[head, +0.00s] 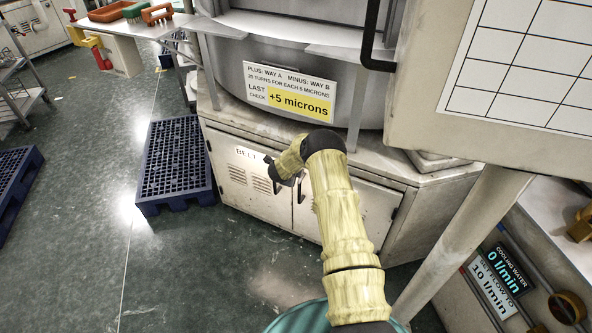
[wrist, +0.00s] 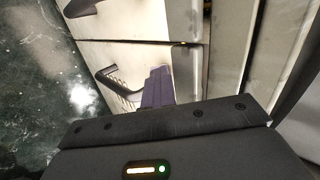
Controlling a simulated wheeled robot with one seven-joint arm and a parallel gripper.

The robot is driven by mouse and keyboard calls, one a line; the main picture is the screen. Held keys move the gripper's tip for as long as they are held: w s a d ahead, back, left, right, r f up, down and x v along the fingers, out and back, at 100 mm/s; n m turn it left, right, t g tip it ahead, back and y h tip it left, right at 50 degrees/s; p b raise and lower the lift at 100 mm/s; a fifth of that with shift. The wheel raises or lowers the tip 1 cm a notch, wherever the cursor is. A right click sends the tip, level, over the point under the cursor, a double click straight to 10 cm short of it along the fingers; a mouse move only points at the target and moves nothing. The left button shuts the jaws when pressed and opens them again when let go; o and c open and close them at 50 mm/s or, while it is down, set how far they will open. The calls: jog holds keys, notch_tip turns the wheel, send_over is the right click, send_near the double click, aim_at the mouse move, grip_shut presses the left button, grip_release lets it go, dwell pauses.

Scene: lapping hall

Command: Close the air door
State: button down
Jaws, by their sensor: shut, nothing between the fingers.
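The white cabinet under the machine has two doors. The left door (head: 228,180) carries a "BELT" label and vent slots. The right door (head: 349,205) is partly hidden behind my arm; no "air" label is visible. The right door has a black bar handle (head: 300,190), which also shows in the wrist view (wrist: 112,82). My gripper (head: 272,172) is near the meeting edges of the doors. Its dark purple fingers (wrist: 158,87) are together and empty, beside the handle; I cannot tell whether they touch the door. How far the right door stands open is unclear.
A blue pallet (head: 172,165) lies on the floor left of the cabinet. A large white panel (head: 455,110) and its slanted post (head: 455,245) stand at the right. A sign (head: 290,93) hangs above the doors. The floor before the cabinet is clear.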

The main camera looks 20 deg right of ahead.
jog(key=shift+w+d+r, duration=0.3)
jog(key=shift+d+r, duration=0.1)
jog(key=shift+d, duration=0.2)
jog(key=s+a+r+p, duration=0.2)
jog(key=s+a+r, duration=0.4)
jog(key=s+a, duration=0.2)
jog(key=shift+a, duration=0.8)
